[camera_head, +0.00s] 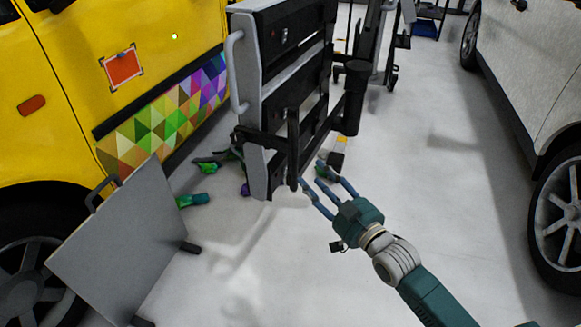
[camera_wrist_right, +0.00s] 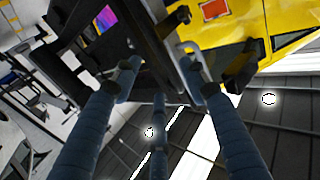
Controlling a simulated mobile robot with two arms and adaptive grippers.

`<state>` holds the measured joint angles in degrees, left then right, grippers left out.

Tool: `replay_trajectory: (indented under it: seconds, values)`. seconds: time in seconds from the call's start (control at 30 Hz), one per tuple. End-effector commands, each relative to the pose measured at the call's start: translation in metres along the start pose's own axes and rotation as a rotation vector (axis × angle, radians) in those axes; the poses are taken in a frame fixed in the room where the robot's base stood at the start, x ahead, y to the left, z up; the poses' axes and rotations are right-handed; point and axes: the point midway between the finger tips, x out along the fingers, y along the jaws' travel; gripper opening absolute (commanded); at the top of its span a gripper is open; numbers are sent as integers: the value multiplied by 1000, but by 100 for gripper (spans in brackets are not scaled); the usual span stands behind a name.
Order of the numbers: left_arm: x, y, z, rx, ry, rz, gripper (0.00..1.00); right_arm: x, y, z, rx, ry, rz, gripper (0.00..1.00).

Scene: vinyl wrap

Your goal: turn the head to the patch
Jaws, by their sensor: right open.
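The patch (camera_head: 122,68) is an orange-red square with dark corner marks on the yellow van's side. It stands left of centre in the upper part of the head view, in plain sight. The patch also shows at the top of the right wrist view (camera_wrist_right: 214,10). My right gripper (camera_head: 314,180) has its blue fingers spread and empty, beside the lower part of a black and grey cart and well to the right of the patch. In the right wrist view the spread fingers (camera_wrist_right: 159,76) hold nothing. My left gripper is not in view.
The tall cart (camera_head: 290,75) stands between my right arm and the van. A multicoloured triangle vinyl (camera_head: 165,122) lies along the van. A grey panel (camera_head: 125,245) leans at lower left. A silver car (camera_head: 540,75) stands at right, with clear floor between.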

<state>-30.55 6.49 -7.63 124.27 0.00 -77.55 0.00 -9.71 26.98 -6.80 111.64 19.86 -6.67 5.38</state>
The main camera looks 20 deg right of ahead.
Motion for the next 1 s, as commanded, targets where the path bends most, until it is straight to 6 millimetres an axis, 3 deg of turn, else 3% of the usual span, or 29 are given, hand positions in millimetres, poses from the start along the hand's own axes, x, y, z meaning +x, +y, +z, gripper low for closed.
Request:
replay_trajectory:
  seconds: [0.3,0.5,0.93,1.0]
  values:
    - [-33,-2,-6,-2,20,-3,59,59,0,1,2,1,1,44]
    - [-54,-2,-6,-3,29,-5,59,88,0,1,1,-2,1,44]
    - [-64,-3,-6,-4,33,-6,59,100,0,1,0,-4,1,44]
    - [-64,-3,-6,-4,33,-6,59,100,0,1,0,-4,1,34]
